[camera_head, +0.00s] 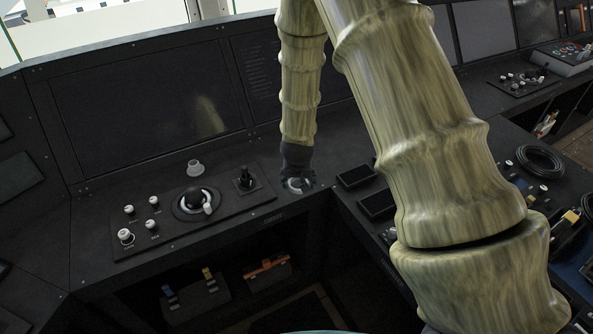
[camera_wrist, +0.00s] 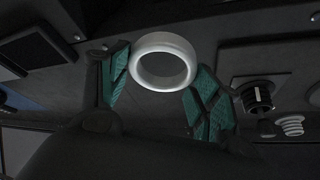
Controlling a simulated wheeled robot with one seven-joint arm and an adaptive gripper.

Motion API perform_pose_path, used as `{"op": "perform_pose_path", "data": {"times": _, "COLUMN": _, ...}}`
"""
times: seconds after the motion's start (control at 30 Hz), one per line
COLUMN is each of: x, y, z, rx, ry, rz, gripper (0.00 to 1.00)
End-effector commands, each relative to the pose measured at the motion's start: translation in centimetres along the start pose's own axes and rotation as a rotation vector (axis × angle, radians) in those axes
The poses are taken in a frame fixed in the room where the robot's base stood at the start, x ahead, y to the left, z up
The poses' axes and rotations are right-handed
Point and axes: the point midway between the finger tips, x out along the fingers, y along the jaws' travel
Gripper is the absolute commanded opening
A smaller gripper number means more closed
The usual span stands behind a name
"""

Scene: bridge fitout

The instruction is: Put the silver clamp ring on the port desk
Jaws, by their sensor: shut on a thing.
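The silver clamp ring (camera_wrist: 163,41) is a pale, smooth band with an open middle. In the wrist view it sits between the two green-padded fingers of my gripper (camera_wrist: 160,78), which is shut on it. In the head view my gripper (camera_head: 297,186) is small and low over the inner corner of the dark console desk (camera_head: 328,152), and the ring (camera_head: 295,185) shows as a light patch at its tip. I cannot tell whether the ring touches the desk. Which desk section is the port desk is not readable here.
A control panel (camera_head: 165,222) with knobs and a round dial lies left of my gripper. A small light-coloured round part (camera_head: 195,167) stands behind it. Two flat dark pads (camera_head: 357,176) lie to the right. A black cable coil (camera_head: 540,160) lies farther right. Open shelves lie below the desk edge.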

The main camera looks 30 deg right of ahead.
Motion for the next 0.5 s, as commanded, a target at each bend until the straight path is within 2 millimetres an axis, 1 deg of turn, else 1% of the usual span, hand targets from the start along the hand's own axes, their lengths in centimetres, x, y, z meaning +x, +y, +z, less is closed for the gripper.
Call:
{"op": "perform_pose_path", "data": {"times": 0.03, "x": 0.2, "y": -0.1, "z": -1.1, "rx": 0.0, "ry": 0.001, "rz": 0.0, "gripper": 0.38}}
{"op": "perform_pose_path", "data": {"times": 0.13, "x": 1.1, "y": -0.1, "z": -3.0, "rx": 0.001, "ry": 0.002, "rz": 0.001, "gripper": 0.38}}
{"op": "perform_pose_path", "data": {"times": 0.27, "x": 2.2, "y": -0.3, "z": -4.8, "rx": -0.001, "ry": 0.002, "rz": 0.0, "gripper": 0.38}}
{"op": "perform_pose_path", "data": {"times": 0.4, "x": 2.9, "y": -0.4, "z": -5.7, "rx": -0.001, "ry": 0.0, "rz": 0.0, "gripper": 0.38}}
{"op": "perform_pose_path", "data": {"times": 0.5, "x": 3.1, "y": -0.4, "z": -5.9, "rx": -0.001, "ry": 0.0, "rz": 0.0, "gripper": 0.38}}
